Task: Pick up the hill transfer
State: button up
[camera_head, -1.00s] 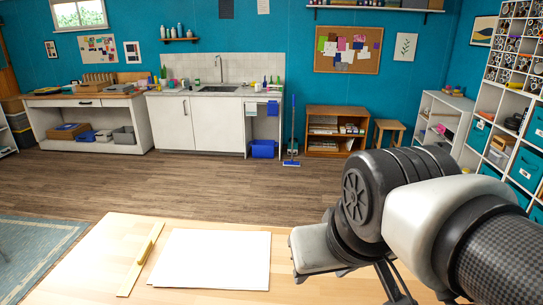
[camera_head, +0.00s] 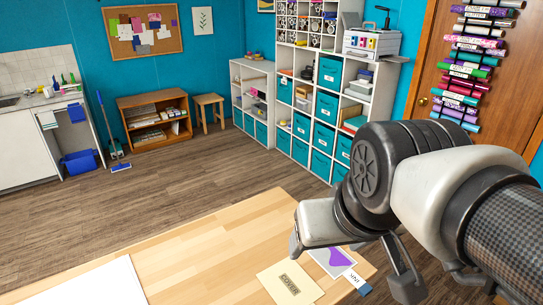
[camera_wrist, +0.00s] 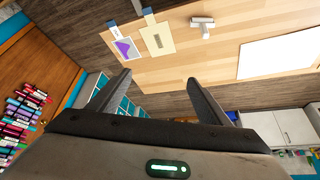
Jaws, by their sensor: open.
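A white sheet with a purple shape (camera_head: 337,259) lies near the table's right end; it also shows in the wrist view (camera_wrist: 126,48). It may be the hill transfer, but I cannot tell for sure. Part of it is hidden behind my gripper in the head view. A tan card with dark print (camera_head: 289,284) lies beside it, also in the wrist view (camera_wrist: 158,38). My gripper (camera_head: 350,268) is open and empty above the table end. In the wrist view its two fingers (camera_wrist: 158,82) stand apart, with the sheets beyond the fingertips.
The wooden table (camera_head: 200,250) is mostly clear, with a large white sheet (camera_head: 95,285) at front left. A small pale object (camera_wrist: 202,23) lies near the card in the wrist view. White shelving (camera_head: 318,120) and a door with vinyl rolls (camera_head: 470,60) stand beyond. Floor between is open.

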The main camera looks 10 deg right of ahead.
aim_at(334, 260)
jog(key=z, duration=0.65)
jog(key=i+l+u, duration=0.1)
jog(key=l, duration=0.25)
jog(key=i+l+u, duration=0.1)
jog(key=l, duration=0.25)
jog(key=i+l+u, duration=0.1)
jog(key=l, duration=0.25)
jog(key=i+l+u, duration=0.1)
jog(key=l, duration=0.3)
jog(key=i, duration=0.05)
